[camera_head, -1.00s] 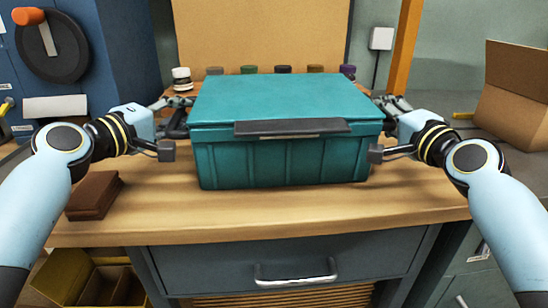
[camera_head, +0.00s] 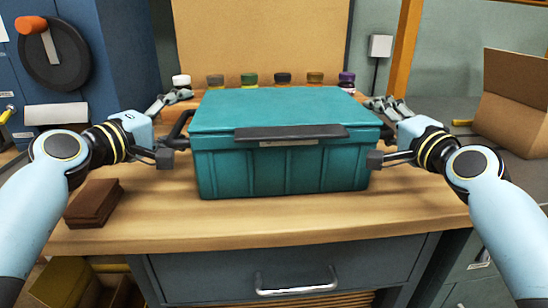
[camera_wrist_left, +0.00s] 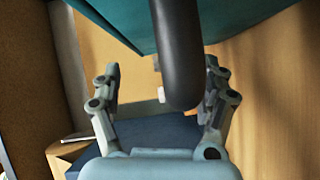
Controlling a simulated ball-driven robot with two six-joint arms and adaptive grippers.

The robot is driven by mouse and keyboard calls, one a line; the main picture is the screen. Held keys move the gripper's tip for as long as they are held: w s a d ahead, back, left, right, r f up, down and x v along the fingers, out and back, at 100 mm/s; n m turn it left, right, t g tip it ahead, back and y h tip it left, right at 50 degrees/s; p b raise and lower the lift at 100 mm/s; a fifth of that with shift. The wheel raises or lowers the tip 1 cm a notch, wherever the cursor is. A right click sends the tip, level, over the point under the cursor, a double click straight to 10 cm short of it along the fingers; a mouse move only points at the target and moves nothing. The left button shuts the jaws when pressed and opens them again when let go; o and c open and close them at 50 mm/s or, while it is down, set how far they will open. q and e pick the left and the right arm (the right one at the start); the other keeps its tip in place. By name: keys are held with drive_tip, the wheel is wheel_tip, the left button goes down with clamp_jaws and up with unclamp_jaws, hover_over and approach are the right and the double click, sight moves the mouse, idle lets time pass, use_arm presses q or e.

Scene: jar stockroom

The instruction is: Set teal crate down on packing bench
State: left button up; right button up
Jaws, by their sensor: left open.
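The teal crate (camera_head: 283,150), lidded with a dark front latch, stands level on the wooden packing bench (camera_head: 300,216). My left gripper (camera_head: 176,128) is at the crate's left side, by its dark side handle. In the left wrist view the handle (camera_wrist_left: 178,60) runs between the spread fingers of the left gripper (camera_wrist_left: 163,95), which is open. My right gripper (camera_head: 384,130) is at the crate's right side by the other handle. The crate hides part of its fingers, and I cannot tell if they grip.
Several small jars (camera_head: 283,80) stand in a row behind the crate. A brown block (camera_head: 93,203) lies on the bench at the left. An open cardboard box (camera_head: 512,105) is at the right. The bench front is clear above the drawer (camera_head: 290,265).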

use_arm(q)
drive_tip(key=v, duration=1.1)
drive_tip(key=shift+s+a, duration=0.15)
drive_tip(key=shift+s, duration=0.15)
use_arm(e)
drive_tip(key=o, duration=0.8)
drive_tip(key=v, duration=1.2)
